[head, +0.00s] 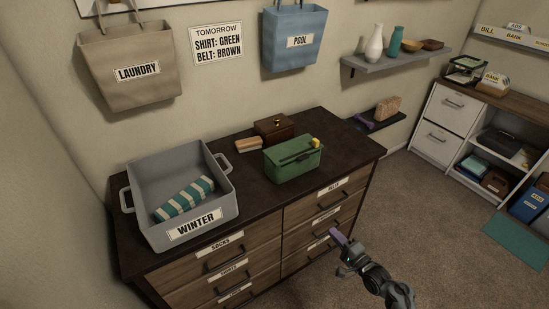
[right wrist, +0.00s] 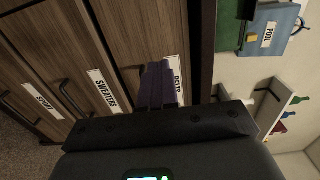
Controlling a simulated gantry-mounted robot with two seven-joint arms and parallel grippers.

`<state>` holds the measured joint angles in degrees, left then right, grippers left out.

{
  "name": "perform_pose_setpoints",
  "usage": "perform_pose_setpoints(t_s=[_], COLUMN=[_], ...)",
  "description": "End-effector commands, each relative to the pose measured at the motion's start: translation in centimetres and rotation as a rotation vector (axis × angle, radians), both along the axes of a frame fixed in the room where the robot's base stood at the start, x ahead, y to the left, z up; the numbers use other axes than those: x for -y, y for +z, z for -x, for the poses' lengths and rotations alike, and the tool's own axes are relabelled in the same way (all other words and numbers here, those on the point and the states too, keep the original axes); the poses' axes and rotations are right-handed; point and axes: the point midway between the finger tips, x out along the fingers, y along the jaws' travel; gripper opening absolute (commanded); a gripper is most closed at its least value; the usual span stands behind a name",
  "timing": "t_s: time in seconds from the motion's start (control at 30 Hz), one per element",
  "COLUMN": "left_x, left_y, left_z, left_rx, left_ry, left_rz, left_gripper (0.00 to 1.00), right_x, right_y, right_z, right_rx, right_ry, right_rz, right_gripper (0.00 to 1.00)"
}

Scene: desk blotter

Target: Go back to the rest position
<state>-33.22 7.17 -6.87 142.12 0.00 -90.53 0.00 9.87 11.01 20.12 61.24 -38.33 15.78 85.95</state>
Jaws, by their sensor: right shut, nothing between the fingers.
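My right gripper (head: 335,236) is in front of the right column of drawers of the dark-topped dresser (head: 265,205). In the right wrist view its purple fingers (right wrist: 158,78) are together with nothing between them. They appear close to the drawer with the BELTS label (right wrist: 178,82); I cannot tell whether they touch it. The SWEATERS drawer (right wrist: 108,92) is beside it in that view. The dresser drawers look closed. My left gripper is not in view.
On the dresser stand a grey WINTER bin (head: 150,165) holding a striped teal-and-white cloth (head: 185,200), a green box (head: 293,165) and a brown box (head: 272,127). A wall shelf (head: 400,62) and a white cabinet (head: 440,125) are at right. Carpet (head: 430,210) lies open right of the dresser.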

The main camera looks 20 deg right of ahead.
Motion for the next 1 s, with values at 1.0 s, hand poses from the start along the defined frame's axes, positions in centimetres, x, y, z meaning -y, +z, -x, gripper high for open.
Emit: perform_pose_setpoints(t_s=[1.0], left_x=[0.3], left_y=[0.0], left_z=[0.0], left_rx=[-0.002], left_ry=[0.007], left_rz=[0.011], left_gripper=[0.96], right_x=[-16.3], right_y=[0.4], right_z=[25.6], right_rx=[-0.507], right_ry=[0.377], right_rz=[1.071], right_gripper=[0.0])
